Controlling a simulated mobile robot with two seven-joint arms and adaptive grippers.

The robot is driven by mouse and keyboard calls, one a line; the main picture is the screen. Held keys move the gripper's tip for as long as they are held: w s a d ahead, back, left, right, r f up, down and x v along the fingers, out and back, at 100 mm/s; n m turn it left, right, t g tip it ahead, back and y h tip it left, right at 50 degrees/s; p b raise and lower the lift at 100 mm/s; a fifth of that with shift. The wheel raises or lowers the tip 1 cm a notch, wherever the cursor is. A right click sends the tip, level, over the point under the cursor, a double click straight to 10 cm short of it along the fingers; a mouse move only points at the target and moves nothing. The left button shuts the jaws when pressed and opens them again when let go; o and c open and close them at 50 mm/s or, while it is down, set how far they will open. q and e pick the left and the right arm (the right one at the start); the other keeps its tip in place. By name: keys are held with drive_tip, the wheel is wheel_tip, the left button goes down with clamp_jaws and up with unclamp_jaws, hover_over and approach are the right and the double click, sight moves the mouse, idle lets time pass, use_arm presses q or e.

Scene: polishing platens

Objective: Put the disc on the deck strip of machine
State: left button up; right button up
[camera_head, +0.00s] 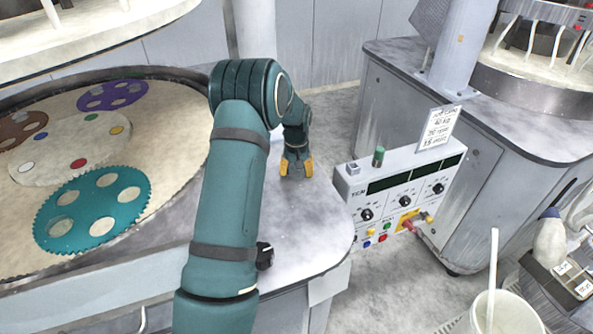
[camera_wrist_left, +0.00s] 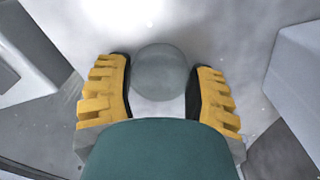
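The disc (camera_wrist_left: 161,72) is round, smooth and grey. It shows in the left wrist view between the yellow fingers of my left gripper (camera_wrist_left: 161,88), and its edges meet the fingers on both sides. In the head view my left gripper (camera_head: 297,168) points down over the pale deck strip (camera_head: 318,222) of the machine, near its outer edge. The disc is hidden there. I cannot tell whether the disc's underside touches the deck. My right gripper is out of view.
A round platen (camera_head: 172,170) with a teal toothed carrier (camera_head: 88,228), a purple one (camera_head: 112,95) and a brown one (camera_head: 18,130) lies left of my arm. A control box (camera_head: 405,190) stands right of the deck. A white bucket (camera_head: 508,315) is at lower right.

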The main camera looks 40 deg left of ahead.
use_arm(q)
drive_tip(key=o, duration=0.3)
drive_tip(key=shift+r, duration=0.1)
wheel_tip(320, 180, up, 12)
drive_tip(key=shift+s+r+p, duration=0.1)
drive_tip(key=shift+p, duration=0.3)
idle(0.6)
